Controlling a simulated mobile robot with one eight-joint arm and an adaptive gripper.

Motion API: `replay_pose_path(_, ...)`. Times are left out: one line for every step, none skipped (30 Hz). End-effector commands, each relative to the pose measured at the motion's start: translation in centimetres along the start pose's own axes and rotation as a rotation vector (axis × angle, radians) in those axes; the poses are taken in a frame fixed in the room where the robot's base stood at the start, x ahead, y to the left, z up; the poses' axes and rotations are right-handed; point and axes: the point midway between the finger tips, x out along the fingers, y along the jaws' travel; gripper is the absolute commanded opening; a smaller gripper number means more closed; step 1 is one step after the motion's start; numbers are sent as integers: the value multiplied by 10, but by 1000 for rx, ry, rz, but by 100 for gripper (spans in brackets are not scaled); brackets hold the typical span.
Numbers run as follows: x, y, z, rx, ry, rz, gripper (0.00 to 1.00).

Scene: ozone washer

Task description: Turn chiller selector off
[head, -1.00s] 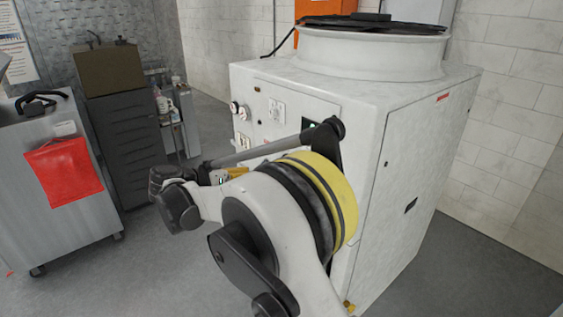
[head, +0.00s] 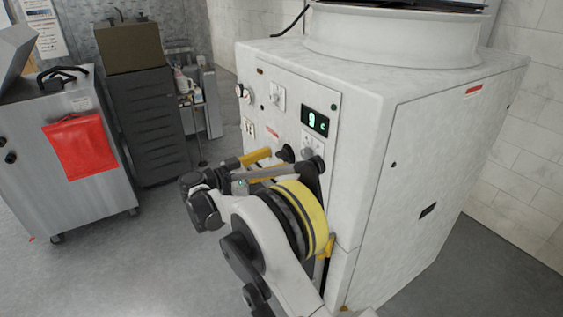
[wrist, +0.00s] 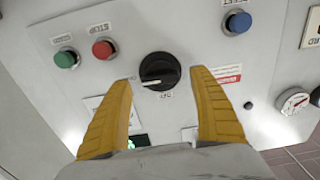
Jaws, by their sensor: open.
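The chiller selector is a black round knob (wrist: 158,71) on the white panel, with a white pointer mark toward the lower left of the wrist view. An upside-down label just below it seems to read OFF. My gripper (wrist: 163,77) is open, its two yellow fingers on either side of the knob with gaps showing; contact cannot be told. In the head view my gripper (head: 262,165) is close to the front of the white chiller cabinet (head: 420,160). A dark shape at its fingertips there seems to be the knob.
A lit display (head: 315,121) shows on the cabinet. Open floor lies left.

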Motion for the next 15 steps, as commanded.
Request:
replay_pose_path(8,0,2,0,0,1,71)
replay_pose_path(11,0,2,0,0,1,71)
replay_pose_path(15,0,1,0,0,1,71)
replay_pose_path(17,0,1,0,0,1,71)
replay_pose_path(19,0,1,0,0,0,71)
replay_pose_path(21,0,0,0,0,0,71)
replay_pose_path(22,0,0,0,0,0,71)
replay_pose_path(22,0,0,-1,0,0,71)
replay_pose_path(23,0,0,-1,0,-1,71)
replay_pose_path(23,0,0,-1,0,-1,71)
replay_pose_path(23,0,0,-1,0,-1,71)
replay_pose_path(23,0,0,-1,0,-1,71)
replay_pose_path(23,0,0,-1,0,-1,71)
replay_pose_path(23,0,0,-1,-1,-1,71)
replay_pose_path(23,0,0,-1,-1,-1,69)
